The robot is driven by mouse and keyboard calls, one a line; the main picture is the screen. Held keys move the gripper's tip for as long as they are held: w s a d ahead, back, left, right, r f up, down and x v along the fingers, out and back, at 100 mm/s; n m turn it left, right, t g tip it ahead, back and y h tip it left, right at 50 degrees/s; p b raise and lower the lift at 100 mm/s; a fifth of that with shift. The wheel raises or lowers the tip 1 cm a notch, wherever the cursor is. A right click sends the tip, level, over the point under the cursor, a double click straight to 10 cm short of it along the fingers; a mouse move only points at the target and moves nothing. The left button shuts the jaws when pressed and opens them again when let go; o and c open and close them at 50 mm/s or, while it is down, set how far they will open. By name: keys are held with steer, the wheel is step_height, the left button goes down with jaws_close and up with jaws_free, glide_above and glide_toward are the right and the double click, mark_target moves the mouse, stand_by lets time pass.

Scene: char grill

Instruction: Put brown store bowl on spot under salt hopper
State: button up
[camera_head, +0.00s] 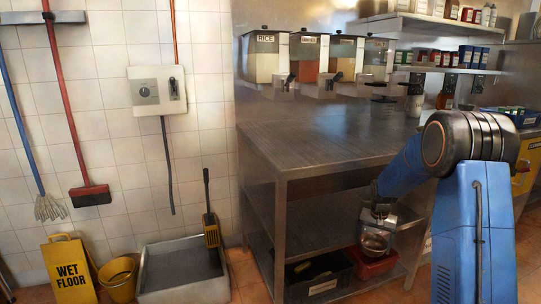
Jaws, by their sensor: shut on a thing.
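My gripper (379,216) is at the front of the steel counter, below the level of its top. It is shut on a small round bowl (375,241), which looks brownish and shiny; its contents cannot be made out. The bowl hangs in front of the open lower shelving, above a red bin. A row of wall hoppers is above the back of the counter. The rightmost hopper (376,58) has pale contents, but its label is too small to read, so I cannot tell if it holds salt. My blue arm hides part of the counter's right side.
The steel counter top (320,140) is mostly clear. A red bin (372,264) and a black crate (318,276) sit low under it. Jars and a bottle (446,91) stand at the back right. A floor basin (182,268) and yellow bucket (118,280) are left.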

steer(key=s+a+f+n, duration=0.3)
steer(key=a+f, duration=0.3)
steer(key=f, duration=0.5)
steer(key=s+a+f+n, duration=0.3)
steer(key=a+f, duration=0.3)
steer(key=f, duration=0.5)
steer(key=shift+s+a+f, duration=0.15)
steer(key=shift+a+f, duration=0.05)
steer(key=shift+a, duration=0.1)
